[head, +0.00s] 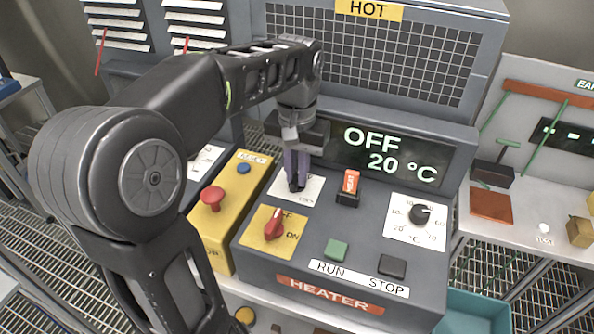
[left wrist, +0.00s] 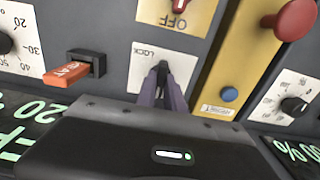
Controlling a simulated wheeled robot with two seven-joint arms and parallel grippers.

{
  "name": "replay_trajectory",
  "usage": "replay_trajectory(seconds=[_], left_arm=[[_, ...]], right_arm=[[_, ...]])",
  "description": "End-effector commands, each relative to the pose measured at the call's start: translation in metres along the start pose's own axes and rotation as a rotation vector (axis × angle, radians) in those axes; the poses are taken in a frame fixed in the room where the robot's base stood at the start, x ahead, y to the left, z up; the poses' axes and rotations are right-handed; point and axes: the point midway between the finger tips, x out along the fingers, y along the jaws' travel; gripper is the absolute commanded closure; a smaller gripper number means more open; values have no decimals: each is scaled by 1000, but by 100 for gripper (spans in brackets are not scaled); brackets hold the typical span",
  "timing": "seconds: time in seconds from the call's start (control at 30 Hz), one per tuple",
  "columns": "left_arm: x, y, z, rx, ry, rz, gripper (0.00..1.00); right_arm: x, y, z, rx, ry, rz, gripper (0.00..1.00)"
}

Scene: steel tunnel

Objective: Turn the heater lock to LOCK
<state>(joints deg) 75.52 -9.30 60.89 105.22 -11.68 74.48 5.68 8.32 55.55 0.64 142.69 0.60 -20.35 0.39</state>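The heater lock's white plate (head: 313,190) sits on the sloped grey heater panel, below the dark display. The word LOCK is printed near one edge of the plate, which also shows in the left wrist view (left wrist: 142,72). My left gripper (head: 296,184) points down onto the plate. Its purple fingers (left wrist: 163,82) are close together on the small dark lock knob (left wrist: 162,67). The fingers cover most of the knob, so its direction is hard to tell. My right gripper is in neither view.
A red rotary switch (head: 275,223) on a yellow plate, an orange-topped rocker (head: 350,184) and a black dial (head: 420,214) surround the lock. A yellow box with a red mushroom button (head: 212,197) stands left. The display (head: 385,150) reads OFF, 20 °C.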

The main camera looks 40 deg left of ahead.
Motion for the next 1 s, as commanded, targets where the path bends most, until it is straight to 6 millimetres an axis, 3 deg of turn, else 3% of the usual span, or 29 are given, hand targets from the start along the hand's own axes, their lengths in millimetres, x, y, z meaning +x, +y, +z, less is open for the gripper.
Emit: replay_trajectory(seconds=[0.13,0.67,1.0], left_arm=[[0,0,0,0,0,0,100],[0,0,0,10,0,0,100],[-1,1,0,128,1,1,100]], right_arm=[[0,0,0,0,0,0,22],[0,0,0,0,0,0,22],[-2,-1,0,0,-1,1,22]])
